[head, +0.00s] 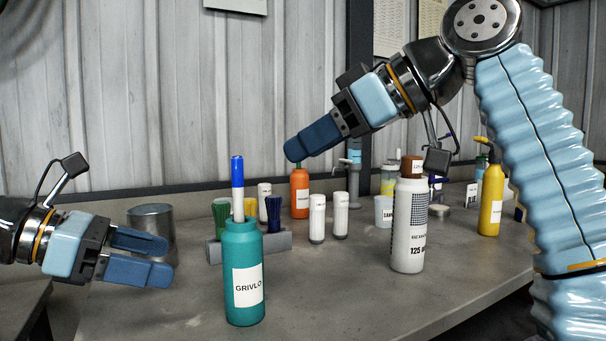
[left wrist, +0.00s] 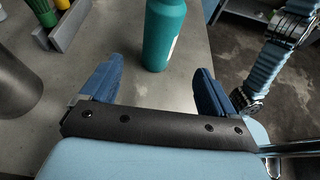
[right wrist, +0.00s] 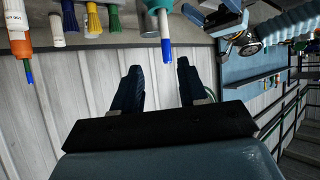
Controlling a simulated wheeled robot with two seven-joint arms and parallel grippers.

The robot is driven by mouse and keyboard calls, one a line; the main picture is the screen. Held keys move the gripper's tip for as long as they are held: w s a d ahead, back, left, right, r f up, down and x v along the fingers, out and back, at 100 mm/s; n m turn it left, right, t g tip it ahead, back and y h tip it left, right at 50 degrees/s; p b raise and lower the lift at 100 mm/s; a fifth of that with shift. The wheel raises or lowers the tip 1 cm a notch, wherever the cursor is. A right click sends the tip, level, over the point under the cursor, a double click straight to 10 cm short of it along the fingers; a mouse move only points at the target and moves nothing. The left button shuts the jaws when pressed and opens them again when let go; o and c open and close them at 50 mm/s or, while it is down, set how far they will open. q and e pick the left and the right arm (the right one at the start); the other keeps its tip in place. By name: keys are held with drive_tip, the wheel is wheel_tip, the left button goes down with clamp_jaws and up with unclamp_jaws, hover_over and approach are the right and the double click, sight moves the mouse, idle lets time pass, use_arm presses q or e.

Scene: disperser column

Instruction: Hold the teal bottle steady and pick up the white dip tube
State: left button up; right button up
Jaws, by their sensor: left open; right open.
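The teal bottle (head: 246,267), labelled GRIVLO, stands upright near the front of the table. A white tube (head: 238,203) with a long blue upper part rises from its mouth; its lower part is hidden inside. My left gripper (head: 168,259) is open and empty, left of the bottle and pointing towards it. In the left wrist view the bottle (left wrist: 164,38) lies ahead between the fingers, apart from them. My right gripper (head: 293,150) is open and empty, above and right of the tube. In the right wrist view the tube's blue end (right wrist: 166,50) is ahead, between the finger lines.
A grey rack (head: 277,242) with small coloured bottles stands behind the teal bottle, and a metal cup (head: 151,225) behind my left gripper. A large white bottle (head: 409,235) is to the right. Orange (head: 300,193) and yellow (head: 491,200) bottles stand further back. The front table is clear.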

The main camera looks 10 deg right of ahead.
sight(226, 272)
use_arm(q)
drive_tip(key=x, duration=1.3)
drive_tip(key=shift+w+d+f, duration=0.15)
drive_tip(key=shift+d+f, duration=0.15)
use_arm(e)
drive_tip(key=f, duration=0.1)
drive_tip(key=w+a+f+g, duration=0.1)
drive_tip(key=f, duration=0.1)
drive_tip(key=f+n+g, duration=0.1)
drive_tip(key=shift+w+a+f+h, duration=0.15)
drive_tip(key=shift+w+h, duration=0.1)
drive_tip(key=shift+h, duration=0.05)
use_arm(q)
drive_tip(key=c, duration=1.1)
drive_tip(key=shift+c, duration=0.2)
